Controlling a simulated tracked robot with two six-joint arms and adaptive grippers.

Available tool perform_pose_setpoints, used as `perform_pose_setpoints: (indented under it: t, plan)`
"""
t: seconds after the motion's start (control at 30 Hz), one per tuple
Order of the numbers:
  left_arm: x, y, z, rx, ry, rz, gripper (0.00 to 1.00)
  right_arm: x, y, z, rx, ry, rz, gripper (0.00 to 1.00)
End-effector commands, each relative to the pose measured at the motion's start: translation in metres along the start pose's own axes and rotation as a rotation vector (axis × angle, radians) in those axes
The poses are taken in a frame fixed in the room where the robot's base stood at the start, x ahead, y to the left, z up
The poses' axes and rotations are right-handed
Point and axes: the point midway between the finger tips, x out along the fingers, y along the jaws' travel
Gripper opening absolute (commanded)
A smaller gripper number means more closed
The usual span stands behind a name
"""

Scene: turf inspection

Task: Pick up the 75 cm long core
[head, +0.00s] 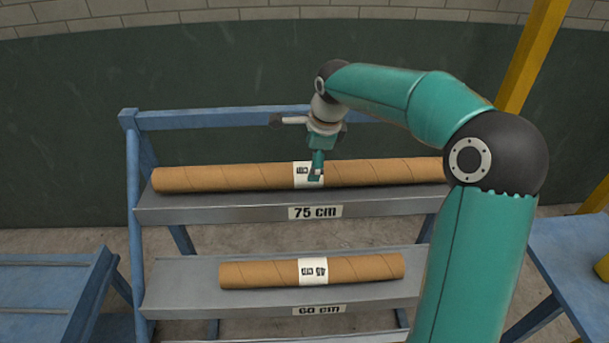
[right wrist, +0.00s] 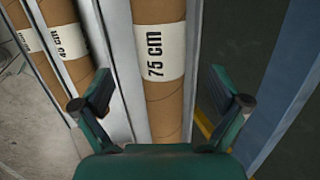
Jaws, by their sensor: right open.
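The 75 cm core (head: 230,178) is a long brown cardboard tube with a white label at its middle. It lies on the top shelf, above a "75 cm" tag. In the right wrist view the core (right wrist: 160,100) runs between the two fingers, and its label reads "75 cm". My right gripper (head: 316,176) is at the core's label in the head view. In the right wrist view my right gripper (right wrist: 165,92) is open, with a finger on each side of the core. I cannot tell whether the fingers touch it. My left gripper is not in view.
A shorter core (head: 250,273) labelled 45 cm lies on the lower shelf (head: 190,299), above a "60 cm" tag. The blue rack frame (head: 133,220) stands at the left. Blue tables (head: 50,290) are at both sides. A yellow post (head: 525,60) rises at right.

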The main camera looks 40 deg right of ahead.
Motion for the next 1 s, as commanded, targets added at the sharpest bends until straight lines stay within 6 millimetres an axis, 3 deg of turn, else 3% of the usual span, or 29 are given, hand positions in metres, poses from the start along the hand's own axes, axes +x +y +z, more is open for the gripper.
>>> perform_pose_setpoints:
  t: [0.1,0.37,0.7,0.97,1.0]
  plan:
    - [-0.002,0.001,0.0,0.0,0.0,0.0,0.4,0.016,0.0,-0.001,0.001,0.002,0.001,0.98]
    - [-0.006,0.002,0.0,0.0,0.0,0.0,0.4,0.031,-0.001,-0.002,0.003,0.002,0.001,0.98]
    - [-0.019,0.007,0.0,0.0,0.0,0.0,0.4,0.073,-0.003,-0.002,0.004,0.001,0.001,0.98]
    - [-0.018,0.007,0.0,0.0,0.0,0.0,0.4,0.076,-0.003,-0.002,0.004,0.0,-0.002,0.98]
    - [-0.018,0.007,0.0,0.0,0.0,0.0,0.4,0.076,-0.003,-0.002,0.004,0.0,-0.002,0.91]
